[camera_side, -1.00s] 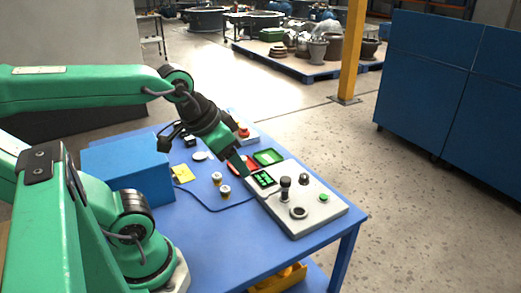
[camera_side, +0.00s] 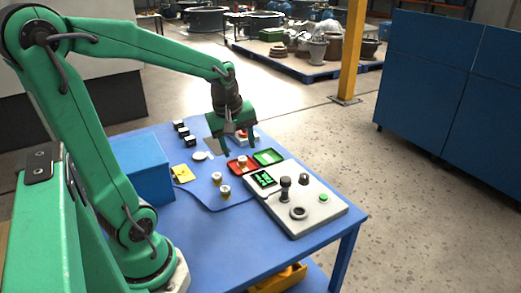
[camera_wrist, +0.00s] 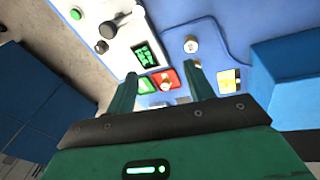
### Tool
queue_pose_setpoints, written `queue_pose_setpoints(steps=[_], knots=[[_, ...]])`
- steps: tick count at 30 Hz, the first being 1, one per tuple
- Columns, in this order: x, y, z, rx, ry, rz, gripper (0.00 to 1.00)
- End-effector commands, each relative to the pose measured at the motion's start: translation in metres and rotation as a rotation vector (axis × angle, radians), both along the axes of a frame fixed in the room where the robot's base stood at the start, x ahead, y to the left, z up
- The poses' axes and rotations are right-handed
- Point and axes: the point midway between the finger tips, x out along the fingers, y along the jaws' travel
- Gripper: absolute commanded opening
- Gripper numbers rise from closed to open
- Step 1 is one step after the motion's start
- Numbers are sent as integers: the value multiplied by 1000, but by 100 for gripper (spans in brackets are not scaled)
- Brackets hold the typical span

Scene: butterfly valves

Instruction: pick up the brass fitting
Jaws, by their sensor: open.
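Several small brass fittings with pale tops show. One brass fitting (camera_side: 242,161) stands in the red tray (camera_side: 233,169); it also shows in the wrist view (camera_wrist: 165,83), between and beyond my fingertips. Two more, a fitting (camera_side: 217,178) and a nearer fitting (camera_side: 225,191), stand on the blue table left of the control box. In the wrist view, one (camera_wrist: 191,45) is clear, and another is partly hidden by my right-hand finger. My gripper (camera_side: 239,147) is open and empty, pointing down above the trays; its fingers also show in the wrist view (camera_wrist: 163,76).
A green tray (camera_side: 269,157) adjoins the red one. The white control box (camera_side: 318,208) with knobs stands just right of them. Behind my gripper is a red button box (camera_side: 253,138). A blue box (camera_side: 138,170), yellow note (camera_side: 182,174) and black blocks (camera_side: 183,132) lie left.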

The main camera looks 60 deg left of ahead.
Motion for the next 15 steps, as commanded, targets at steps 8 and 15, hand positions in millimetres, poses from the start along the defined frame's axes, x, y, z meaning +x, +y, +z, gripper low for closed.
queue_pose_setpoints(steps=[8, 15], knots=[[7, 62, -40, -111, 63, 534, 53], [1, 112, -79, -181, 106, 981, 53]])
